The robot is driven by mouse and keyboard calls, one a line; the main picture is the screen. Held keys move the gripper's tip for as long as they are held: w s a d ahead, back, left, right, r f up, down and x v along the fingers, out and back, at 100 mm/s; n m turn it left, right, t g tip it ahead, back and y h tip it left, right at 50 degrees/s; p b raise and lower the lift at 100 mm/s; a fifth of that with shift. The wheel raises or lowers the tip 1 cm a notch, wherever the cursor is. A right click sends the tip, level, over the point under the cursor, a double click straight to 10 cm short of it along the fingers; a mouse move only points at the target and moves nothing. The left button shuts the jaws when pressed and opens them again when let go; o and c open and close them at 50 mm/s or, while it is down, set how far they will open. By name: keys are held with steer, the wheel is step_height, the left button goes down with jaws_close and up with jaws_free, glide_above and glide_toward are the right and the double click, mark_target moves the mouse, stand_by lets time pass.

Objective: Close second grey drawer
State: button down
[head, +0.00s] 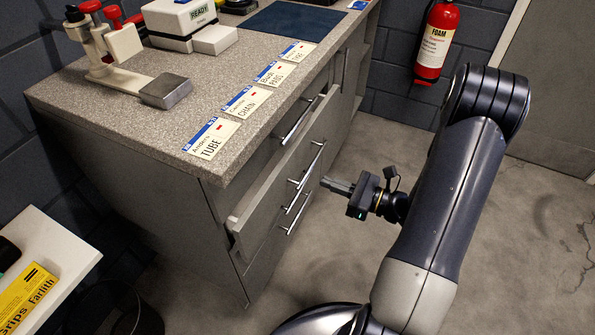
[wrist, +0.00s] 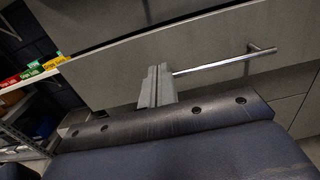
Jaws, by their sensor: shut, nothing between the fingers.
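The grey bench cabinet (head: 125,165) has a stack of drawers with bar handles. The second grey drawer (head: 262,200) is pulled out, its front standing clear of the cabinet below the top drawer's handle (head: 297,121). Its front (wrist: 120,68) also fills much of the wrist view, with its bar handle (wrist: 225,62) to the right. My gripper (head: 337,186) is shut and empty in front of the drawer. In the wrist view the closed fingers (wrist: 157,87) are near the left end of the handle. I cannot tell if they touch the drawer or handle.
Lower drawers with handles (head: 295,214) appear shut. The worktop (head: 120,115) carries label cards, a clamp stand and a white box (head: 180,20). A fire extinguisher (head: 435,42) hangs on the back wall. The floor (head: 340,260) right of the cabinet is clear apart from my arm.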

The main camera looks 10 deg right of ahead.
mark_target(288, 167)
steer(key=x, duration=0.9)
steer(key=shift+b, duration=0.35)
steer(key=x, duration=0.4)
steer(key=shift+w+a+r, duration=0.1)
steer(key=shift+w+a, duration=0.05)
steer(key=shift+r, duration=0.1)
steer(key=shift+s+d, duration=0.2)
steer(key=shift+d, duration=0.2)
steer(key=v, duration=1.3)
steer(key=shift+s+f, duration=0.2)
steer(key=shift+s, duration=0.05)
steer(key=shift+d, duration=0.1)
